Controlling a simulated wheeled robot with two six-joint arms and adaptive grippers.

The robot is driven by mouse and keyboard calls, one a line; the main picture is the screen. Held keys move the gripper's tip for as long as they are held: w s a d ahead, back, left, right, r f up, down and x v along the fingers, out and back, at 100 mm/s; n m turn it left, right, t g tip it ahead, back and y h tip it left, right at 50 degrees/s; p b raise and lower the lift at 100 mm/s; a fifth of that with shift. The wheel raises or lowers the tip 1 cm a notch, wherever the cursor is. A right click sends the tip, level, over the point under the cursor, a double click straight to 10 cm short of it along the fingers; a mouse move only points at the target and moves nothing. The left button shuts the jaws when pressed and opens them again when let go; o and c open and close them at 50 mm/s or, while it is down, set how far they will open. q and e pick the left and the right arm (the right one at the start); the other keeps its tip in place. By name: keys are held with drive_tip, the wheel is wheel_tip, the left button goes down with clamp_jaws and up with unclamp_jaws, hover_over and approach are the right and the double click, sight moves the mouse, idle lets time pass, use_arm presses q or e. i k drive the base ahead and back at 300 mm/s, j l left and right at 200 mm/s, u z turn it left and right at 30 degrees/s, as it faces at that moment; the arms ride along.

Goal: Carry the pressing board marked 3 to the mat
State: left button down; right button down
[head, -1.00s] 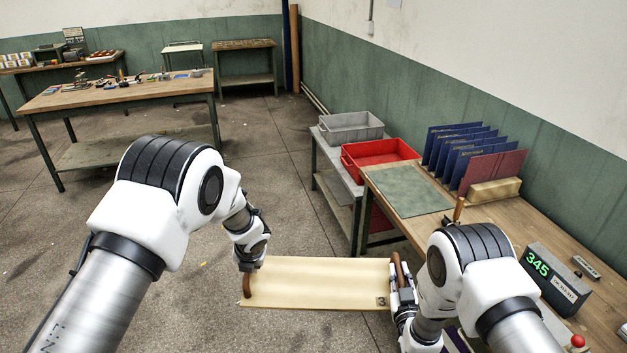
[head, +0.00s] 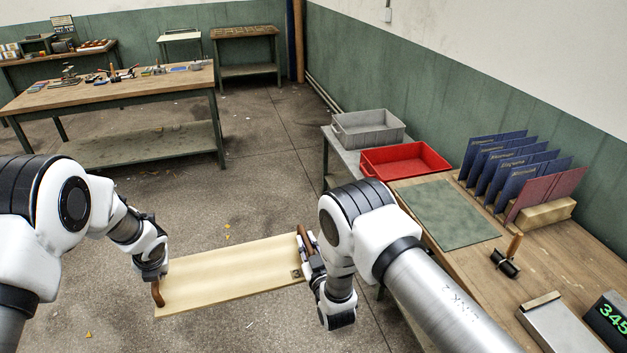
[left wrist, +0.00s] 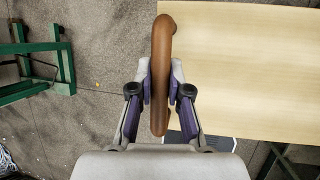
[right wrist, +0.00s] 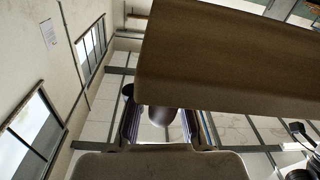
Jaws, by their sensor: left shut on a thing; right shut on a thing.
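The pale wooden pressing board (head: 232,274), marked 3 at its right end, hangs over the open floor, tilted in the head view with its left end lower. My left gripper (head: 158,283) is shut on its brown left handle, seen closely in the left wrist view (left wrist: 161,75). My right gripper (head: 307,252) is shut on its right handle. In the right wrist view the board's brown underside (right wrist: 230,62) fills the upper right, and the grip is partly hidden. The green mat (head: 447,213) lies bare on the bench, to the right of the board and apart from it.
The wooden bench (head: 575,255) also holds several blue folders (head: 505,160), a wooden block (head: 545,213), a black roller tool (head: 507,257) and a display reading 345 (head: 610,318). A red bin (head: 405,159) and grey bin (head: 367,130) stand behind the mat.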

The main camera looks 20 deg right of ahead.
sight(444, 210)
drive_tip(key=i, duration=1.85)
drive_tip(key=i+z, duration=0.35)
drive_tip(key=i+j+z, duration=0.15)
drive_tip(key=i+z, duration=0.15)
drive_tip(key=i+j+z, duration=0.35)
drive_tip(key=i, duration=0.15)
drive_tip(key=z, duration=0.5)
drive_tip(key=i+z, duration=0.15)
drive_tip(key=z, duration=0.35)
drive_tip(key=j+z, duration=0.1)
drive_tip(key=z, duration=0.4)
drive_tip(key=i+j+z, duration=0.1)
drive_tip(key=z, duration=0.9)
drive_tip(key=i+j, duration=0.05)
drive_tip(key=j, duration=0.05)
